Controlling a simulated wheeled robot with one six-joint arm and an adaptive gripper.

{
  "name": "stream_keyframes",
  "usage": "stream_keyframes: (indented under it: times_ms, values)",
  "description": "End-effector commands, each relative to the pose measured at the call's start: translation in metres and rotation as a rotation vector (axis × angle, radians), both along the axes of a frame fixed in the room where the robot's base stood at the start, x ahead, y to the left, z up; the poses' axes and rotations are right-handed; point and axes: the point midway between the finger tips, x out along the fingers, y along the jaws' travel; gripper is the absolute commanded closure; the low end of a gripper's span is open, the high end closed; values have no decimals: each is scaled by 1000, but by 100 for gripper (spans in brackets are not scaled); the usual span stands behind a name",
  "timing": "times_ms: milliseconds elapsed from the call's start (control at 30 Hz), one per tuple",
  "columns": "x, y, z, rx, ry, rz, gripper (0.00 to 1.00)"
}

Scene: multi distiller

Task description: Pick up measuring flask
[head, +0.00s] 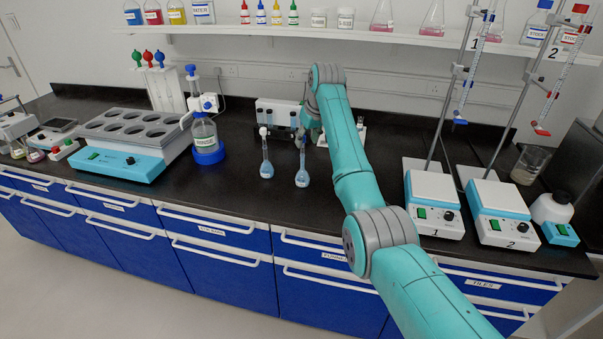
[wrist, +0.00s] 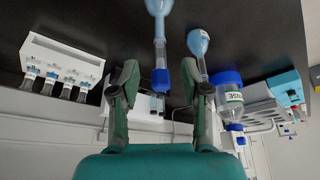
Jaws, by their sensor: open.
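Two measuring flasks with round bulbs of light blue liquid stand upright on the black bench. The right flask (head: 302,178) is just below and in front of my gripper (head: 301,136). The left flask (head: 266,168) stands a little apart from it. In the wrist view, which is turned over, the right flask (wrist: 159,30) has its neck and blue stopper in the gap between the fingers of my gripper (wrist: 160,66). The fingers are open, with space visible on both sides of the neck. The left flask (wrist: 199,45) shows close by one finger.
A bottle with a blue base (head: 207,140) stands left of the flasks, beside a heating block (head: 125,163). White holders (head: 278,110) stand behind. Stirrer plates (head: 433,190) with burette stands are to the right. A shelf (head: 300,34) runs above. The bench front is clear.

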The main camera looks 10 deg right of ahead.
Motion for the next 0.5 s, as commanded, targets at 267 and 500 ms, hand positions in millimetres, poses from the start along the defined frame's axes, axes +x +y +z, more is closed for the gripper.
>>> stream_keyframes:
  times_ms: [267,500]
  values:
    - [11,3,-25,0,-2,0,54]
    - [19,6,-47,1,1,-1,54]
